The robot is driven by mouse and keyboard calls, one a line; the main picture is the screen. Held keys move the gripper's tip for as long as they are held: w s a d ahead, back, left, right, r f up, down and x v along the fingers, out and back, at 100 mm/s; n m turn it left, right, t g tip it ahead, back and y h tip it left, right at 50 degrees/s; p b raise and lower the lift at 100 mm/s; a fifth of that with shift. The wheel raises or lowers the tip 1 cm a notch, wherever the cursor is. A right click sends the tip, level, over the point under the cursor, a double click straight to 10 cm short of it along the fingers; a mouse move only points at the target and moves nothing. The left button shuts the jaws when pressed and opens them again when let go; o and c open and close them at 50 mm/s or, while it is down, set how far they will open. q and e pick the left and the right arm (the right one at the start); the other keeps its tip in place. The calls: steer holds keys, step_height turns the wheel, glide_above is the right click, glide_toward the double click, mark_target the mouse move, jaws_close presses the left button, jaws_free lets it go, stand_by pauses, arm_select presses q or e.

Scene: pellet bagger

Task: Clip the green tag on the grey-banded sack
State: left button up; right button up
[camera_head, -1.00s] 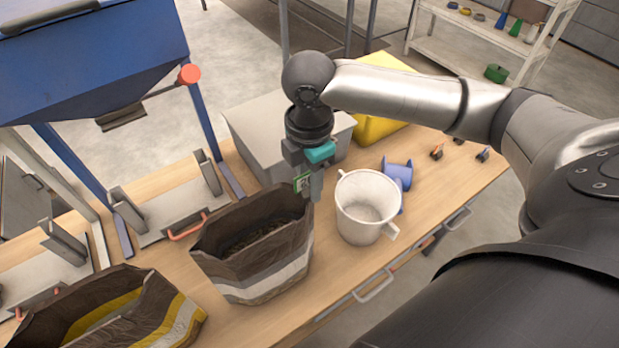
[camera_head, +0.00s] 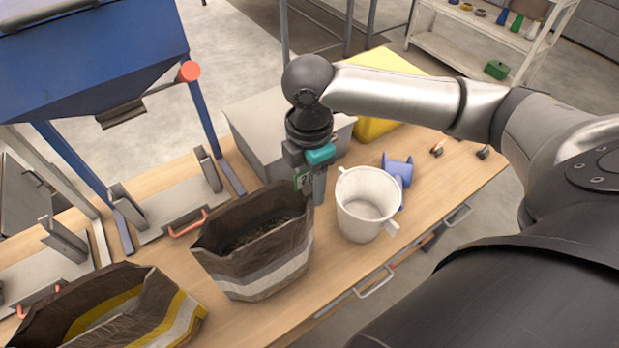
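The grey-banded sack (camera_head: 262,272) stands open on the workbench, brown with a pale grey band, dark pellets inside. My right gripper (camera_head: 311,190) points down at the sack's right rim, between the sack and the white bucket. The green tag (camera_head: 304,178) shows at its fingers, upright against or just beside the sack's rim; contact with the rim cannot be told. The fingers look closed around the tag, partly hidden. My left gripper is not in view.
A yellow-banded sack (camera_head: 178,322) is front left. A grey box (camera_head: 262,140) and yellow bin (camera_head: 375,128) stand behind. The blue hopper frame (camera_head: 205,125) is at left.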

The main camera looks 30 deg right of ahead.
steer(key=shift+o, duration=1.2)
steer(key=shift+r, duration=0.15)
steer(key=shift+r, duration=0.1)
step_height(320, 180, up, 15)
steer(key=p, duration=0.2)
